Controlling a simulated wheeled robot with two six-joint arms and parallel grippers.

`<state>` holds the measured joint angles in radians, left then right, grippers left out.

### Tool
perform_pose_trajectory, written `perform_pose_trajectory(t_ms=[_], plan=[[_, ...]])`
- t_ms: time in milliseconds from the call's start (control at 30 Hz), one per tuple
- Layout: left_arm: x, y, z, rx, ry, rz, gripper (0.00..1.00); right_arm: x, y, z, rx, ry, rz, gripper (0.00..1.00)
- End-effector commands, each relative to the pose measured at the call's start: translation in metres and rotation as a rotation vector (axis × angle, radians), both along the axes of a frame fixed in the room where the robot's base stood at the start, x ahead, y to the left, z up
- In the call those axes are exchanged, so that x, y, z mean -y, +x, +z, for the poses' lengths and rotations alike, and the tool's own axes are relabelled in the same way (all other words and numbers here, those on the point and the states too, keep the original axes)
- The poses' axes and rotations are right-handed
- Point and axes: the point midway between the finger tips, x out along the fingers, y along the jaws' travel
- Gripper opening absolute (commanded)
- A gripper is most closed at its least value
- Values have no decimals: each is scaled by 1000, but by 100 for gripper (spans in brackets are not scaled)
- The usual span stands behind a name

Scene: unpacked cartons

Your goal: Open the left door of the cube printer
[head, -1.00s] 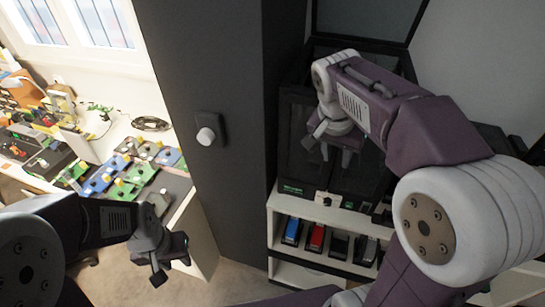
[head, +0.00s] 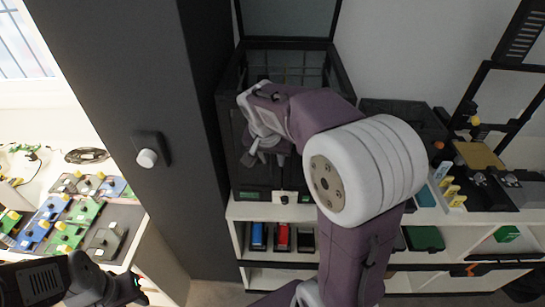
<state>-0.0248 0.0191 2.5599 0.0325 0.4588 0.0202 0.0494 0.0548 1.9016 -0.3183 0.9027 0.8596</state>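The cube printer (head: 235,168) is a black box-shaped machine on the white shelf, with its top lid (head: 288,18) raised. Its dark front stands behind my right arm, and the right part is mostly hidden. The left door appears closed against the dark frame. My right gripper (head: 265,159) is in front of the upper middle of the printer front, fingers pointing down and apart, with nothing between them. I cannot tell whether it touches the door. My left gripper (head: 132,292) is low at the left, far from the printer; its fingers are not clear.
A tall dark cabinet (head: 110,75) with a round knob stands close to the printer's left. The white shelf (head: 238,211) holds small blue, red and black items below. A second open-frame printer (head: 480,178) stands at the right. A table with coloured boards (head: 75,222) is at the left.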

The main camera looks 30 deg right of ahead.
Motion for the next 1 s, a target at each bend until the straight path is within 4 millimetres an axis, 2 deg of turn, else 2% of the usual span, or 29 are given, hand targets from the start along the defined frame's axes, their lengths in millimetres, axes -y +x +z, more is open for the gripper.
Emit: perform_pose_trajectory(t_ms=[133, 233, 267, 1000], plan=[[0, 0, 0, 0, 0, 0, 36, 0, 0, 0, 0, 0, 0, 32], [0, 0, 0, 0, 0, 0, 36, 0, 0, 0, 0, 0, 0, 4], [0, 0, 0, 0, 0, 0, 36, 0, 0, 0, 0, 0, 0, 0], [0, 0, 0, 0, 0, 0, 36, 0, 0, 1, 1, 1, -1, 0]])
